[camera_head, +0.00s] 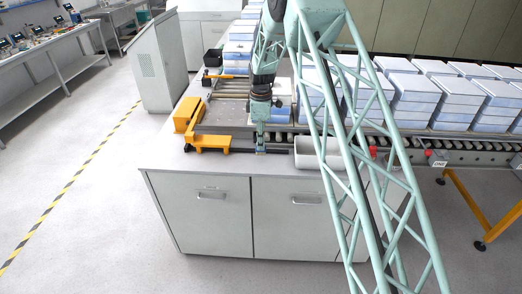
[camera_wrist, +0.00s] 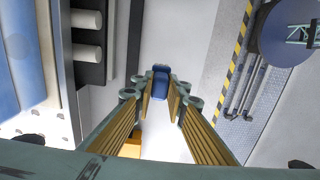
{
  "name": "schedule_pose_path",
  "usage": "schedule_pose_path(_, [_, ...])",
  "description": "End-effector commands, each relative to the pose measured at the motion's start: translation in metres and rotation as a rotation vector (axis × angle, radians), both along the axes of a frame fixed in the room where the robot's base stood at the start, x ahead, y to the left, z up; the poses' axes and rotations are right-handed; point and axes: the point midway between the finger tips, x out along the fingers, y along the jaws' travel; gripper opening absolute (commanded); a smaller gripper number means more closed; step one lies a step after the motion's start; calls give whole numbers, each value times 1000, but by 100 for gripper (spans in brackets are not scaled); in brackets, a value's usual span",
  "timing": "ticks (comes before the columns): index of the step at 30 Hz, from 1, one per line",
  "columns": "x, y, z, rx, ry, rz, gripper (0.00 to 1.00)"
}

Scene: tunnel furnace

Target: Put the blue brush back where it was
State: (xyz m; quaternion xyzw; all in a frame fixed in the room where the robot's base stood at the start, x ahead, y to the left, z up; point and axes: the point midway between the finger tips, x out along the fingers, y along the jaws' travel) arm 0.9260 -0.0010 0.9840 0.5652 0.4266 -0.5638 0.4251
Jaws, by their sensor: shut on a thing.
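My gripper (camera_head: 260,146) points down over the front of the grey worktop (camera_head: 215,163), between the orange fixture and the white tray. In the wrist view, the ribbed tan pads of my gripper (camera_wrist: 161,88) close in on the blue brush (camera_wrist: 160,76), which sits between the fingertips. Only a short dark blue block of the brush shows there. Its bristles cannot be made out. In the head view the brush is too small and hidden to tell clearly, and I cannot tell whether it touches the worktop.
An orange fixture (camera_head: 186,118) with a low arm lies to the left of my gripper. A white tray (camera_head: 308,156) stands close on the right. Behind runs a roller conveyor (camera_head: 456,143) with stacked blue-white boxes (camera_head: 449,98). The worktop's front left is clear.

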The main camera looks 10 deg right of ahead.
Motion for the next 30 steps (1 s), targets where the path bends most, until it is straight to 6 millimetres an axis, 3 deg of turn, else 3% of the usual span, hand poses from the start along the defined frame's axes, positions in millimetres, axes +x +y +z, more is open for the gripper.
schedule_pose_path(13, [0,0,-34,0,1,0,2])
schedule_pose_path(29, [0,0,-41,0,0,0,2])
schedule_pose_path(30, [0,0,-40,0,0,0,15])
